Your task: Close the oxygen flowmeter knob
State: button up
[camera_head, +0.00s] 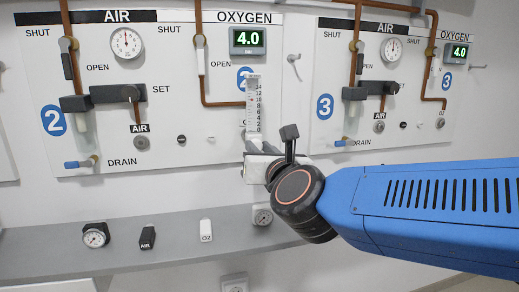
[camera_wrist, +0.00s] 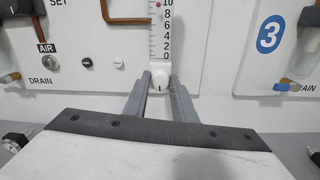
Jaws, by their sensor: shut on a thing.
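The oxygen flowmeter (camera_head: 253,100) is a clear upright tube with a numbered scale on panel 2. Its lower part also shows in the wrist view (camera_wrist: 160,35). Its white knob (camera_wrist: 161,79) is at the foot of the tube and has a short dark mark on its face. My gripper (camera_wrist: 160,84) has one grey finger on each side of the knob and is shut on it. In the head view my gripper (camera_head: 262,149) is at the foot of the flowmeter and hides the knob.
A green display (camera_head: 247,41) above the flowmeter reads 4.0. Panel 3 (camera_head: 330,60) is to the right, with its own pipes and valves. A grey shelf (camera_head: 175,240) below holds a gauge (camera_head: 95,235) and small labelled parts. A blue-tipped drain valve (camera_head: 80,164) sticks out at left.

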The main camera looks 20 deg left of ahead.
jog(key=n, duration=0.8)
jog(key=shift+a, duration=0.1)
jog(key=shift+c, duration=0.2)
jog(key=shift+s+a+f+n+t+h, duration=0.1)
jog(key=shift+n+t+h, duration=0.1)
jog(key=shift+n, duration=4.15)
jog(key=shift+w+d+f+n+t+h, duration=0.1)
jog(key=shift+n+h, duration=0.1)
jog(key=shift+n, duration=4.2)
jog(key=shift+s+a+f+n+t+h, duration=0.1)
jog(key=shift+n+h, duration=0.1)
jog(key=shift+n, duration=4.15)
jog(key=shift+o, duration=0.2)
